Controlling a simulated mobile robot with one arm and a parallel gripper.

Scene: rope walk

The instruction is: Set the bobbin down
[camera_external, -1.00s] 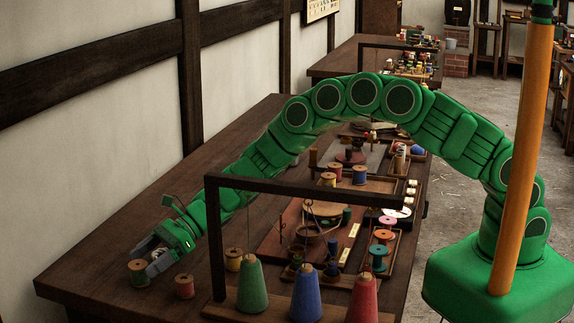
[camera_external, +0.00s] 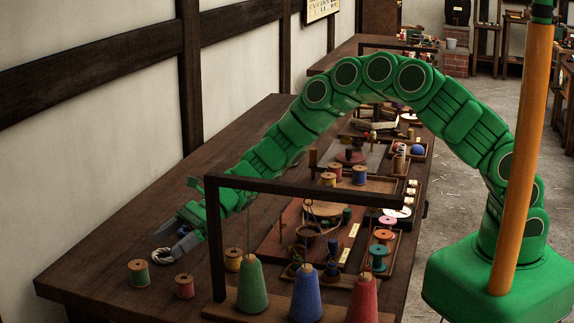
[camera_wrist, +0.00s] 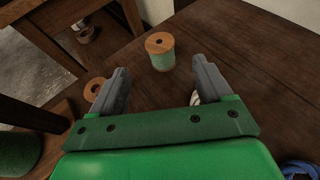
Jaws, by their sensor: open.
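A wooden bobbin wound with pale green thread (camera_external: 139,273) stands upright on the dark table (camera_external: 85,288) near its front left corner. My gripper (camera_external: 173,240) is open and empty, up and to the right of the bobbin in the external view. In the wrist view the bobbin (camera_wrist: 162,61) stands out beyond my two grey fingertips (camera_wrist: 160,68), seen between them with clear space on each side. No finger appears to touch it.
A red bobbin (camera_external: 184,286) and a yellow one (camera_external: 233,260) stand to the right. A white rope coil (camera_external: 162,257) lies under my gripper. A dark wooden frame (camera_external: 214,240) with green, blue and red cones stands close by. The table's left side is clear.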

